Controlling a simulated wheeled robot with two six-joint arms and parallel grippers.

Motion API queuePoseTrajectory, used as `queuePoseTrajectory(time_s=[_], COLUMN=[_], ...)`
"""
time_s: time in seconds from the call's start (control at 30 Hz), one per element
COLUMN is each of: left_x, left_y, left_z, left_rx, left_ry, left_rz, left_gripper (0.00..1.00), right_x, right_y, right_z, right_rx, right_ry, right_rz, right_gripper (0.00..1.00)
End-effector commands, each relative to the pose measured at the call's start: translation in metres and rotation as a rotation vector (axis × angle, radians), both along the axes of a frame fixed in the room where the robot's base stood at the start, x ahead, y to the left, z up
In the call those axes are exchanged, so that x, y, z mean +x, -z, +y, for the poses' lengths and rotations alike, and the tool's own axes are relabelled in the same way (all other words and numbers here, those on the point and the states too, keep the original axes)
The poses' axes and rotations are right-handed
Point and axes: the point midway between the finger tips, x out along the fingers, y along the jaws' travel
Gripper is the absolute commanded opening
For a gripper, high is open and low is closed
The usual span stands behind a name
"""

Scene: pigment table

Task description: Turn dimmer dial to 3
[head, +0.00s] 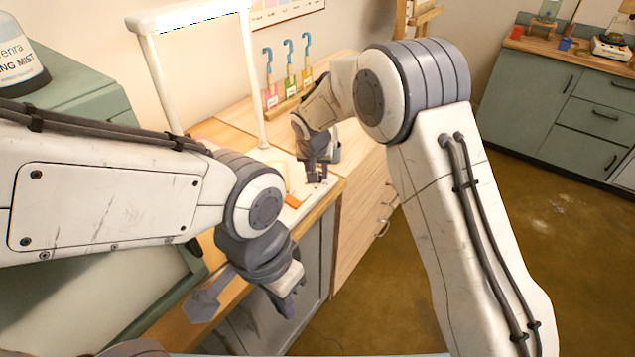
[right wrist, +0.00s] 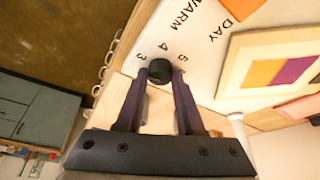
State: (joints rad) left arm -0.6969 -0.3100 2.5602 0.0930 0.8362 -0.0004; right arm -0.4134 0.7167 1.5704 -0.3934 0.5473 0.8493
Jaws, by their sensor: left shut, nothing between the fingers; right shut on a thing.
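The dimmer dial (right wrist: 159,71) is a small black round knob on a white panel (right wrist: 200,60) marked WARM and DAY, with the figures 3, 4 and 5 around the knob. My right gripper (right wrist: 160,78) is shut on the dial, one finger on each side of it. No pointer mark on the knob can be made out. In the head view my right gripper (head: 317,178) reaches down to the table's front corner, and the dial is hidden there. My left gripper (head: 287,297) is shut and empty, in front of the table's front edge.
A white lamp frame (head: 152,80) stands over the table. A framed card with orange and purple patches (right wrist: 270,68) lies beside the dial. Several hooked, coloured tags (head: 290,85) stand in a rack at the back. A green counter (head: 560,100) is at the far right, with open floor before it.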

Motion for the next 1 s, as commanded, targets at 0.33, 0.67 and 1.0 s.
queuePoseTrajectory(time_s=[0.33,0.67,1.0], left_x=[0.0,0.0,0.0], left_y=[0.033,0.037,0.037], left_z=[0.0,0.0,0.0], left_rx=[0.0,0.0,0.0], left_ry=[0.0,0.0,0.0], left_rz=[0.0,0.0,0.0], left_gripper=[0.0,0.0,0.0], right_x=[0.001,0.0,0.0], right_y=[0.002,0.0,0.0], right_z=[0.001,0.001,0.001], right_rx=[0.001,0.002,0.001], right_ry=[0.185,0.235,0.237], right_rz=[-0.001,0.001,0.002], right_gripper=[0.0,0.0,0.4])
